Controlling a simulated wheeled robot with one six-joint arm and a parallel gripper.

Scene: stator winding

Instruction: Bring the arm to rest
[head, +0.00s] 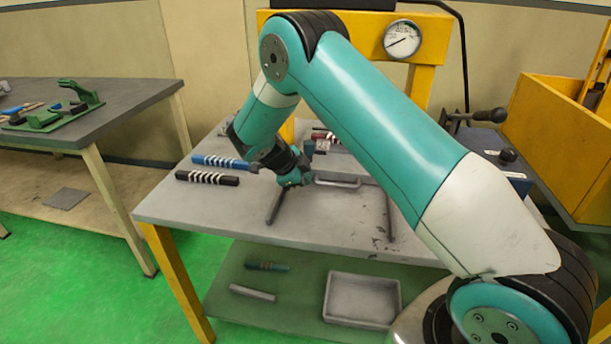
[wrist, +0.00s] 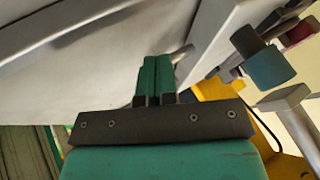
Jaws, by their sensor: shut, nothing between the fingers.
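My arm is bent over the grey workbench (head: 190,215), its elbow high and its forearm slanting down to the left. My gripper (head: 304,180) is low over the middle of the bench, partly hidden by the wrist. In the wrist view, the two teal fingers (wrist: 158,68) are pressed together with nothing between them. I cannot tell whether the fingertips touch the bench.
A blue striped rod (head: 222,161) and a black striped rod (head: 207,178) lie left of my gripper. A yellow frame with a gauge (head: 402,39) stands behind. The lower shelf holds a grey tray (head: 362,319). Another table (head: 130,92) stands left.

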